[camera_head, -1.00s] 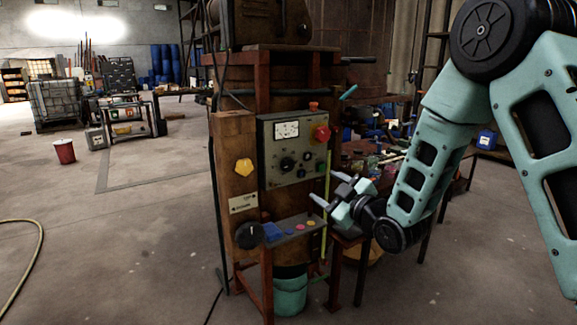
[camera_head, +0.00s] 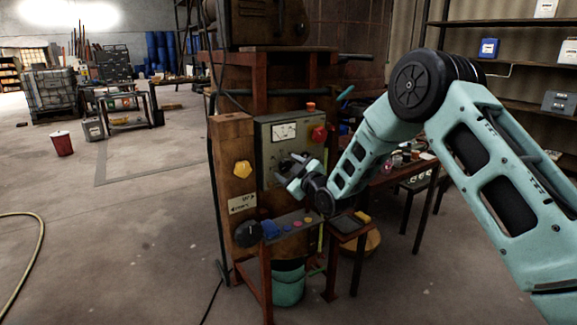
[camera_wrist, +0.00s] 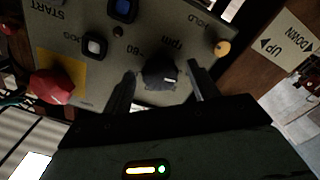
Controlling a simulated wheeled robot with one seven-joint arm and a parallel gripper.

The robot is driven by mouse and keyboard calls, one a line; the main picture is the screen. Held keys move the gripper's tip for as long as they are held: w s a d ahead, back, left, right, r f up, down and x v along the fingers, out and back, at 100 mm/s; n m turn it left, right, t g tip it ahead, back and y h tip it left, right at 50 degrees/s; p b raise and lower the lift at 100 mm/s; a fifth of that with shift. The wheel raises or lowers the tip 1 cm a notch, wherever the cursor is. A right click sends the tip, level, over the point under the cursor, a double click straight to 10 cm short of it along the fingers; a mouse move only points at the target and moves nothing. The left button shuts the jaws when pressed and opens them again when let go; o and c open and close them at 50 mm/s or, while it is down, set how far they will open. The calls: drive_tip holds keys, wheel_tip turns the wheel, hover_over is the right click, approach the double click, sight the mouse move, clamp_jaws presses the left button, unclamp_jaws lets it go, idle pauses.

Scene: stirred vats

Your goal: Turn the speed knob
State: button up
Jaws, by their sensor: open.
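The speed knob (camera_wrist: 160,75) is black and round with a pale pointer mark, below the "rpm" lettering in the wrist view. My gripper (camera_wrist: 161,69) is open, with one finger on each side of the knob and a visible gap to it on both sides. I cannot tell how deep the fingertips reach. In the head view my gripper (camera_head: 290,170) is at the lower part of the grey-green control panel (camera_head: 264,135) and covers most of the knob there.
A red button on yellow (camera_wrist: 52,88) and a blue button (camera_wrist: 122,10) are on the panel. A yellow knob (camera_head: 242,169) and an UP/DOWN label (camera_head: 242,203) are on the wooden post.

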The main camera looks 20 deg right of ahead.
drive_tip(key=shift+w, duration=0.15)
drive_tip(key=shift+c, duration=0.2)
drive_tip(key=c, duration=0.9)
drive_tip(key=shift+c, duration=0.2)
drive_tip(key=shift+f+b, duration=0.1)
drive_tip(key=shift+b, duration=0.25)
